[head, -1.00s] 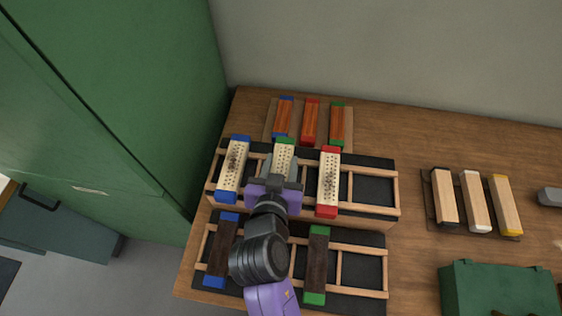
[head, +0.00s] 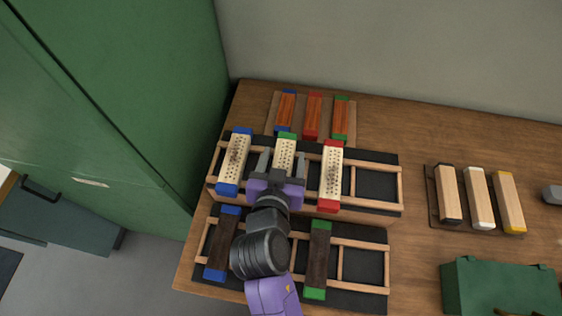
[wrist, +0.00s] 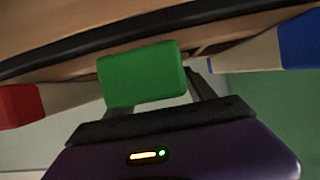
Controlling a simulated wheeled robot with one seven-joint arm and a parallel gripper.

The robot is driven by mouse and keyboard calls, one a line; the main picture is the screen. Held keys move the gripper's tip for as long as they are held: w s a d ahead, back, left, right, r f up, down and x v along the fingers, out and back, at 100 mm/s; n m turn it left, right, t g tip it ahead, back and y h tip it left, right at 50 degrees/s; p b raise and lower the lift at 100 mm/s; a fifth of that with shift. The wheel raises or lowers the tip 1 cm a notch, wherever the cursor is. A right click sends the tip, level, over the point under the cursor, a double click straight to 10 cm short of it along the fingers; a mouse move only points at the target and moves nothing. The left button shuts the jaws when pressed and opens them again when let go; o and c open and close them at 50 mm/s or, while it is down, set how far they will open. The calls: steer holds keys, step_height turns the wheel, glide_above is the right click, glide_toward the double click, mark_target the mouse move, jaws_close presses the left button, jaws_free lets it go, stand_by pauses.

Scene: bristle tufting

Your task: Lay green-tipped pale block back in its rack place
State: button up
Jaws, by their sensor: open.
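The green-tipped pale block (head: 285,150) lies in the upper rack (head: 374,184), between the blue-tipped pale block (head: 235,160) and the red-tipped pale block (head: 331,177). Its top is dotted with holes. My gripper (head: 282,160) is open, with one finger on each side of it, apart from it. The gripper's body hides the block's near end in the head view. The wrist view shows a green end (wrist: 142,73) close in front of my gripper, with a red end (wrist: 18,105) at left and a blue end (wrist: 300,38) at right.
The lower rack (head: 362,268) holds two dark blocks, blue-tipped (head: 223,243) and green-tipped (head: 317,260). Several orange-brown blocks (head: 312,115) lie behind. Pale plain blocks (head: 478,198) and a green box (head: 500,288) are at right. A green cabinet (head: 130,100) stands close at left.

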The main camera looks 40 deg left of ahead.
steer(key=shift+r+p, duration=0.3)
steer(key=shift+r, duration=0.1)
steer(key=shift+s+d+r, duration=0.1)
steer(key=shift+s+r, duration=0.05)
steer(key=shift+s, duration=0.05)
steer(key=b+v, duration=0.1)
steer(key=v, duration=1)
steer(key=shift+s, duration=0.25)
steer(key=shift+d, duration=0.2)
